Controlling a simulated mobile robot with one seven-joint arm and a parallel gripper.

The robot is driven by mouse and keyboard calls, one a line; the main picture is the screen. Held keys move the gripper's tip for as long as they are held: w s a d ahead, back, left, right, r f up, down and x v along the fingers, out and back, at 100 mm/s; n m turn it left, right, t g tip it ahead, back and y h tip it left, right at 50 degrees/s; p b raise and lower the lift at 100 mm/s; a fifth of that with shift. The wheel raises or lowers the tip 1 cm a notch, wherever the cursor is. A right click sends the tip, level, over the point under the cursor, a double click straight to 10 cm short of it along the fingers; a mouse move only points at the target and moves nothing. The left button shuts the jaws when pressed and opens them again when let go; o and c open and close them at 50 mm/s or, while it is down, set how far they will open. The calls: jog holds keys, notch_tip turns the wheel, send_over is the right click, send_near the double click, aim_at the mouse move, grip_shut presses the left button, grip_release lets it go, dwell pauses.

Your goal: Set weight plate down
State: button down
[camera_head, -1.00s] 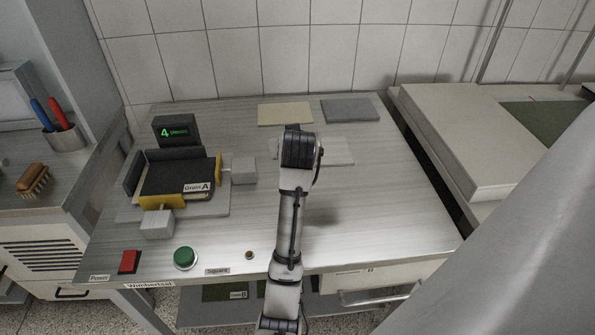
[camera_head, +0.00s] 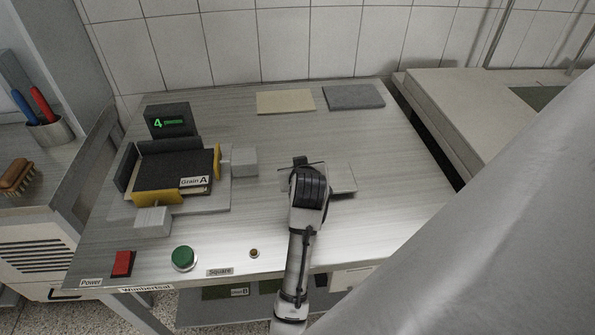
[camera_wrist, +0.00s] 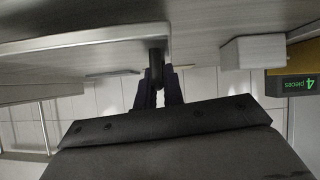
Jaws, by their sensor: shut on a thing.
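The weight plate appears to be the flat light-grey plate (camera_head: 342,179) under my gripper, on the right half of the metal table. My gripper (camera_head: 303,166) reaches over it from the front, and my wrist hides much of the plate. In the wrist view, my dark fingers (camera_wrist: 158,96) are shut around a dark upright stem or knob (camera_wrist: 157,62) that seems to belong to the plate. A pale edge beside the fingers may be the plate's rim. I cannot tell if the plate touches the tabletop.
A beige mat (camera_head: 285,102) and a dark-grey mat (camera_head: 353,97) lie at the table's back. A black-and-yellow fixture (camera_head: 172,172) with grey blocks and a "4 pieces" display (camera_head: 168,121) stands left. A green button (camera_head: 184,258) and red switch (camera_head: 122,263) sit front left. The table's right side is clear.

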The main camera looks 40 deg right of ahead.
jog(key=shift+w+f+b, duration=0.1)
jog(key=shift+f+b, duration=0.25)
jog(key=shift+f, duration=0.4)
jog(key=shift+r, duration=0.1)
jog(key=c, duration=1.9)
grip_release()
jog(key=shift+f, duration=0.2)
jog(key=shift+c, duration=0.2)
jog(key=o, duration=0.4)
jog(key=shift+r, duration=0.1)
jog(key=b+v, duration=0.1)
jog(key=v, duration=1.1)
jog(key=shift+a, duration=0.1)
